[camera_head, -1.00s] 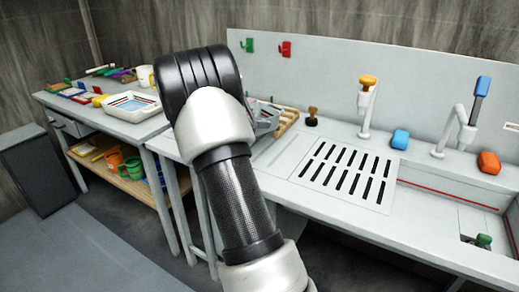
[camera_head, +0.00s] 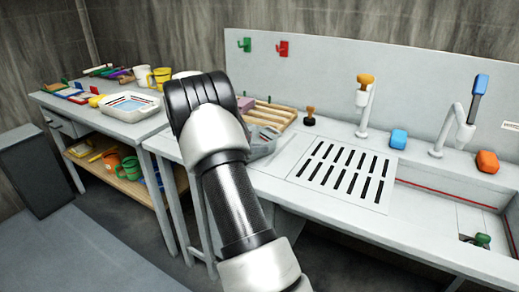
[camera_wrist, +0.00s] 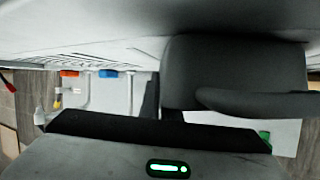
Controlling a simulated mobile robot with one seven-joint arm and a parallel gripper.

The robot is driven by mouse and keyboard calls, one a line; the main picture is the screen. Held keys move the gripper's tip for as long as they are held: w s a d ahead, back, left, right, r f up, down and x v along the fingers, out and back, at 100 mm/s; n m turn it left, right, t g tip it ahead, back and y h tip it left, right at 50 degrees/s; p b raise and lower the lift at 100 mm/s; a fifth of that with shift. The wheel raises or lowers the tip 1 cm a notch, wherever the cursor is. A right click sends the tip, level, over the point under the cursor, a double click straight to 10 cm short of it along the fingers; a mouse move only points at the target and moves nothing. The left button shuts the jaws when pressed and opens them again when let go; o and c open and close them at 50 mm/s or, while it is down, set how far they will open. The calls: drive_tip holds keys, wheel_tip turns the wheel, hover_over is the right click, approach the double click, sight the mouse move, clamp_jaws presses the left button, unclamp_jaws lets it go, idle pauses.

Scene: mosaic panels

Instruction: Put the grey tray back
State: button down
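A grey tray (camera_head: 265,142) shows in part in the head view, just right of my wrist, at the front of the counter below a wooden rack. My arm hides its left part. A white tray (camera_head: 131,117) with a blue patch inside stands on the left table. My gripper's fingers are hidden behind my arm in the head view. In the wrist view, the dark end of my gripper (camera_wrist: 150,130) lies across the lower middle, with a large dark grey shape above it. I cannot tell whether the fingers hold the grey tray.
The wooden rack (camera_head: 272,115) and a pink block (camera_head: 245,103) stand behind the grey tray. Cups and coloured tools crowd the left table. A wooden shelf (camera_head: 125,178) lies below it.

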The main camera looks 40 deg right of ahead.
drive_tip(key=shift+f+b, duration=0.15)
drive_tip(key=shift+b, duration=0.15)
drive_tip(key=c, duration=2)
unclamp_jaws()
